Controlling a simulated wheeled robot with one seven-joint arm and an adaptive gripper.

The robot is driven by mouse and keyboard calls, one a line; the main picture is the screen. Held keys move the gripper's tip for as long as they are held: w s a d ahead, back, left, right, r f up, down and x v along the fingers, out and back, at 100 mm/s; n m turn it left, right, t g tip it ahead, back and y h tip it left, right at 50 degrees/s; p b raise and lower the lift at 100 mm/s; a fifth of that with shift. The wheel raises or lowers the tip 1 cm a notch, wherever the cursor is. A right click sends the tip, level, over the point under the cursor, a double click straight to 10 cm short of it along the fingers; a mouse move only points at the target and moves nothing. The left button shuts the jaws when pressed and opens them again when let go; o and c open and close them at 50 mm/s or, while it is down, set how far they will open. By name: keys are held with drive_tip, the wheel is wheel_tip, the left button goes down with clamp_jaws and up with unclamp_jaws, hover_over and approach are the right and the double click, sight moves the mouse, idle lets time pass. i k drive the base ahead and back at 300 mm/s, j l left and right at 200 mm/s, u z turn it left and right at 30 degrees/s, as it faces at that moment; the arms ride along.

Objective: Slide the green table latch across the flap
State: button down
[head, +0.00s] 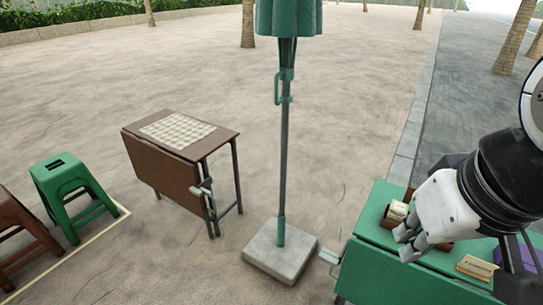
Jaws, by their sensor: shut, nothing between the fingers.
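The green table (368,215) stands at the lower right, partly covered by my arm. A green panel (380,277), which looks like its flap, hangs down along its near side. A small pale grey fitting (330,258), which looks like the latch, sticks out at the table's left end near the panel's edge. Its exact position against the flap is too small to tell. My gripper (402,244) is shut and empty. It appears over the green table, right of the fitting and apart from it in the picture.
On the green table are a brown holder (393,217), a cream box (476,268) and a purple object (528,259). A grey umbrella base (280,252) with a pole (283,160) stands to the left. Farther left are a brown folding table (160,175) and stools (70,190).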

sight(325, 258)
drive_tip(key=i+j, duration=0.15)
drive_tip(key=j, duration=0.25)
drive_tip(key=i+j, duration=0.1)
drive_tip(key=j, duration=0.25)
drive_tip(key=i+j, duration=0.15)
drive_tip(key=j, duration=0.25)
drive_tip(key=i+j+z, duration=0.1)
drive_tip(key=j, duration=0.25)
drive_tip(key=i+j, duration=0.15)
drive_tip(key=j, duration=0.25)
drive_tip(key=i+j, duration=0.1)
drive_tip(key=j, duration=0.3)
